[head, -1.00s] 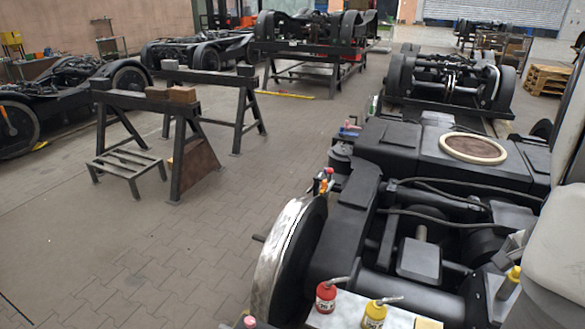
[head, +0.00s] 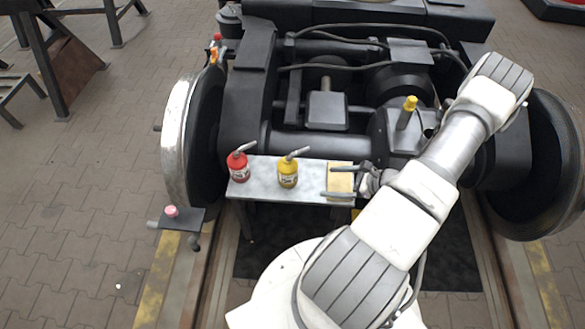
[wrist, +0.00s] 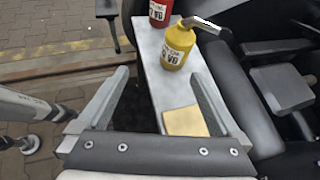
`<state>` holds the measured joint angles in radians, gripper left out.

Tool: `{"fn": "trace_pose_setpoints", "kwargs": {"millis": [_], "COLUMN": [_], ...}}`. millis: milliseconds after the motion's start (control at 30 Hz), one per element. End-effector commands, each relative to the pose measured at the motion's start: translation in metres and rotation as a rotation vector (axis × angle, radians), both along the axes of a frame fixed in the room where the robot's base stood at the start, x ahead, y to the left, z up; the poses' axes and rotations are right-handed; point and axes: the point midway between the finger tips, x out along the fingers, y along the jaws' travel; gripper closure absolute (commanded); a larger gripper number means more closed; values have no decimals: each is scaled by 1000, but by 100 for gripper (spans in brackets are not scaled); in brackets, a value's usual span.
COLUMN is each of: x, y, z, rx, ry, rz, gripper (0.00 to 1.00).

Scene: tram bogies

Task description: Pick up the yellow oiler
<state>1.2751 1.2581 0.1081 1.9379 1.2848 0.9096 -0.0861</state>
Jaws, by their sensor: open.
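The yellow oiler (head: 288,173) stands upright on a narrow grey shelf (head: 262,165) in front of the bogie, its spout pointing up and right. It also shows in the wrist view (wrist: 177,46), beyond my fingertips. My gripper (head: 343,182) is open and empty, to the right of the oiler in the head view, over or beside the yellowish block at the shelf's right end. In the wrist view my gripper's fingers (wrist: 158,75) are spread apart, with a gap between them and the oiler.
A red oiler (head: 238,167) stands left of the yellow one on the same shelf. A yellowish block (head: 340,180) lies at the shelf's right end. Behind are the bogie's dark frame and a yellow-capped part (head: 408,111). A wheel (head: 190,140) stands to the left.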

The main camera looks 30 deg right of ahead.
Motion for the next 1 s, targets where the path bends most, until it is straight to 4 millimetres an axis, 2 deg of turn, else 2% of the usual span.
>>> {"fn": "trace_pose_setpoints", "kwargs": {"millis": [33,100,367,800,1000], "x": [4,9,24,98,118], "y": [4,5,9,45,54], "z": [-10,-18,-32,-67,-75], "rx": [40,74,128,129,127], "ry": [-26,-56,-107,-107,-105], "rz": [-53,-113,-213,-212,-211], "gripper": [0,0,0,0,0]}}
